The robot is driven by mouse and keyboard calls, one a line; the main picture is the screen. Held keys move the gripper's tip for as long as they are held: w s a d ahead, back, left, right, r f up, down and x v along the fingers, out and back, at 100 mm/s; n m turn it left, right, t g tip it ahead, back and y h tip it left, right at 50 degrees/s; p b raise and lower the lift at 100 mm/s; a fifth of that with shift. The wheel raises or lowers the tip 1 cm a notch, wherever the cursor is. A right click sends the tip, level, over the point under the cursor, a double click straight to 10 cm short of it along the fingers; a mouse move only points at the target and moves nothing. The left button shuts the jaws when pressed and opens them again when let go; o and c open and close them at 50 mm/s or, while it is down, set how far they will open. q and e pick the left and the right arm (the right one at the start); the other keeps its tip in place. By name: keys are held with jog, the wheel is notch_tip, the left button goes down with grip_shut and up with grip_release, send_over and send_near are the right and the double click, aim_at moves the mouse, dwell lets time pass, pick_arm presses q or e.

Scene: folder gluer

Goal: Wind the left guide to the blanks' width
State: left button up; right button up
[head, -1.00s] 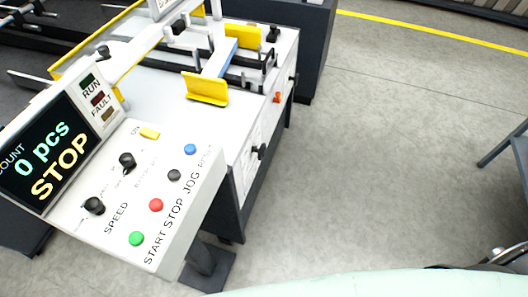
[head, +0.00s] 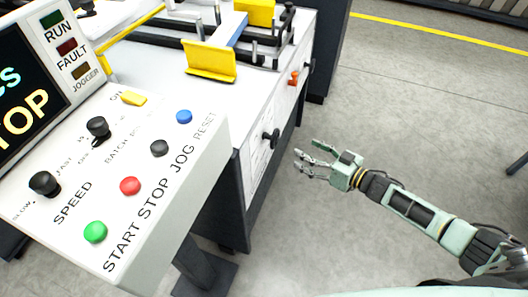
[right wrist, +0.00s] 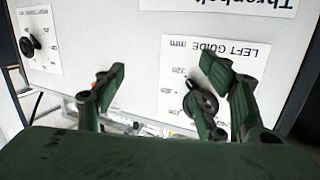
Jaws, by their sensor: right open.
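The LEFT GUIDE scale plate (right wrist: 221,65) shows upside down in the right wrist view, with a black winding knob (right wrist: 200,103) on it. In the head view, a black knob (head: 270,138) stands out from the machine's side panel. My right gripper (head: 308,153) is open and empty, just right of this knob. In the right wrist view its fingers (right wrist: 165,72) are spread, and the right finger overlaps the knob's edge; contact cannot be told. A yellow guide plate (head: 210,62) stands on the machine top. My left gripper is not in view.
The control panel (head: 215,150) with buttons and knobs stands at the left. Another black knob (right wrist: 29,43) shows in the right wrist view. The floor right of the machine is clear.

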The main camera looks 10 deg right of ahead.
aim_at(278, 139)
jog(key=a+r+n+g+y+b, duration=0.1)
jog(key=a+r, duration=0.1)
jog(key=a+r+n+g+y+b, duration=0.1)
jog(key=r+y, duration=0.1)
jog(key=s+a+r+n+g+y+b, duration=0.1)
jog(key=a+r+y, duration=0.1)
jog(key=shift+a+r+n, duration=0.3)
jog(key=shift+r, duration=0.1)
jog(key=x, duration=0.7)
jog(key=shift+s, duration=0.1)
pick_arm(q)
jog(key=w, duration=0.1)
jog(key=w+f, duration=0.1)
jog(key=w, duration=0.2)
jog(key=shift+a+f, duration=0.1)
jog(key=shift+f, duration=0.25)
pick_arm(e)
jog(key=c, duration=1.1)
